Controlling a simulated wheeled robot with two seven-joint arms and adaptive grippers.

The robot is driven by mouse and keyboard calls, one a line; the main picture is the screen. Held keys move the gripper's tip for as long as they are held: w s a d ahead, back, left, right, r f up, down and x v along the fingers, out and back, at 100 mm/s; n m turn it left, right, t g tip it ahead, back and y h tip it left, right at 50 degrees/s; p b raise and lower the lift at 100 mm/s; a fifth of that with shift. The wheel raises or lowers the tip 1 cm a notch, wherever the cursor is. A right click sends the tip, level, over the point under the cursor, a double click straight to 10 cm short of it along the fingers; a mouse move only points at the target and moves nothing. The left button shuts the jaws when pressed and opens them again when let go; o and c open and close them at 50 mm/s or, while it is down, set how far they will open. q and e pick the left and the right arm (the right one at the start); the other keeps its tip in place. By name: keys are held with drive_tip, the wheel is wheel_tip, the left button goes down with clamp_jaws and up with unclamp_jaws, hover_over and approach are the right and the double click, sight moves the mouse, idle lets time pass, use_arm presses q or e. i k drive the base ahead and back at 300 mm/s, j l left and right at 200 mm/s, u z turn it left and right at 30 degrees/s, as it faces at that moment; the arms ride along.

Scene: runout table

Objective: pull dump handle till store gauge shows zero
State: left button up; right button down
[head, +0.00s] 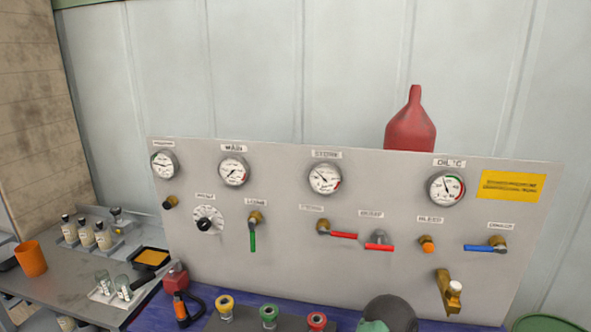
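A grey panel (290,255) stands upright at the back of the table. The store gauge (325,178) is a round white dial in its upper middle, and its needle appears to point up and left, with the figures too small to read. The dump handle (379,247) is a short red bar on a grey stem, under a small label that looks like "DUMP". It sits lower right of the store gauge and lies about level. Neither of my grippers shows in the head view, and nothing touches the dump handle.
A red-handled lever (344,235) is close left of the dump handle. A green lever (253,241), blue lever (480,248) and brass fitting (449,291) also stick out. A dark rounded object (390,311) stands below the dump handle. Bottles and trays crowd the left.

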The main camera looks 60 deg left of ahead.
sight(379, 247)
drive_tip(key=u, duration=2)
